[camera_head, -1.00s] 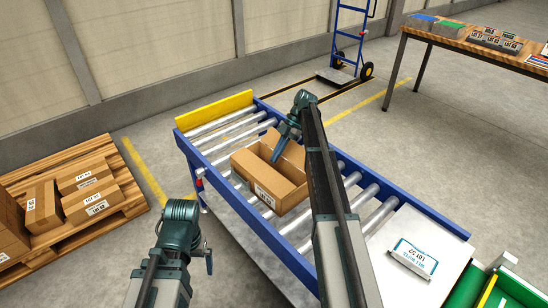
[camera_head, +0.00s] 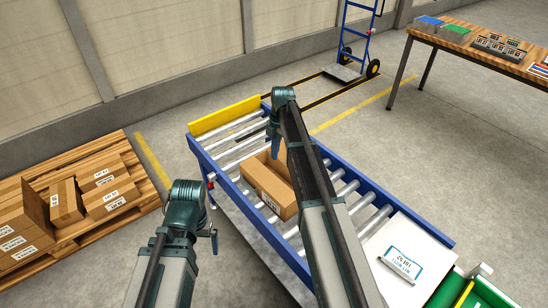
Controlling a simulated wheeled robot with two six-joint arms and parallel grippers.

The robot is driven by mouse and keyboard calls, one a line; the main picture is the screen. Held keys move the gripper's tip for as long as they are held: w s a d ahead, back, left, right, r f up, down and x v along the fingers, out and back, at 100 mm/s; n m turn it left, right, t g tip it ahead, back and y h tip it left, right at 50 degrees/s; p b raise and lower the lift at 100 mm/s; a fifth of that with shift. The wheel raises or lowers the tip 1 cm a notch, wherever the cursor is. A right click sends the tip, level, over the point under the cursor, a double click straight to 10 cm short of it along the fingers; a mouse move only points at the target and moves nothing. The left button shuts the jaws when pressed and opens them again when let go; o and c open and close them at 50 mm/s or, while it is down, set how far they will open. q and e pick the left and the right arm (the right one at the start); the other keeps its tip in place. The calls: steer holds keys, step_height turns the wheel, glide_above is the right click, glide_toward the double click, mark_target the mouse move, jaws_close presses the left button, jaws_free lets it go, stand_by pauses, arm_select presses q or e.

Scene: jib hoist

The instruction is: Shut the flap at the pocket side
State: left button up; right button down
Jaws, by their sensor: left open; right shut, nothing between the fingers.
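An open cardboard carton (camera_head: 266,188) sits on the roller conveyor, with a white label low on its near face. One raised flap (camera_head: 280,152) shows at its far end, partly behind my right arm. The carton's right side and much of its opening are hidden by that arm, so I cannot tell how the other flaps stand. My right gripper (camera_head: 274,143) is shut and empty, pointing down at the carton's far end; I cannot tell whether it touches the flap. My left gripper (camera_head: 214,240) is open and empty, left of the conveyor and apart from the carton.
The conveyor has a blue frame (camera_head: 378,187) and a yellow end stop (camera_head: 224,116). A white-and-blue packet (camera_head: 404,263) lies on the plate at its right end, beside green bins (camera_head: 472,292). A pallet of cartons (camera_head: 135,208) stands left; a workbench (camera_head: 470,45) stands back right.

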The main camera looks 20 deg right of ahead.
mark_target(274, 177)
arm_select(q)
step_height(274, 177, up, 5)
steer(key=p, duration=0.3)
arm_select(e)
steer(key=r+h, duration=0.1)
steer(key=a+r+t+h, duration=0.1)
steer(key=r, duration=0.1)
steer(key=s+a+r, duration=0.1)
steer(key=shift+r+t+h, duration=0.3)
steer(key=shift+r+h, duration=0.05)
steer(key=shift+h, duration=0.05)
arm_select(q)
steer(key=shift+f, duration=0.15)
arm_select(e)
steer(key=shift+f, duration=0.1)
steer(key=f+b, duration=0.9)
steer(key=d+f+b, duration=0.1)
steer(key=f+b, duration=0.3)
steer(key=b, duration=0.1)
steer(key=shift+w+f, duration=0.15)
steer(key=shift+f, duration=0.25)
arm_select(q)
step_height(274, 177, down, 14)
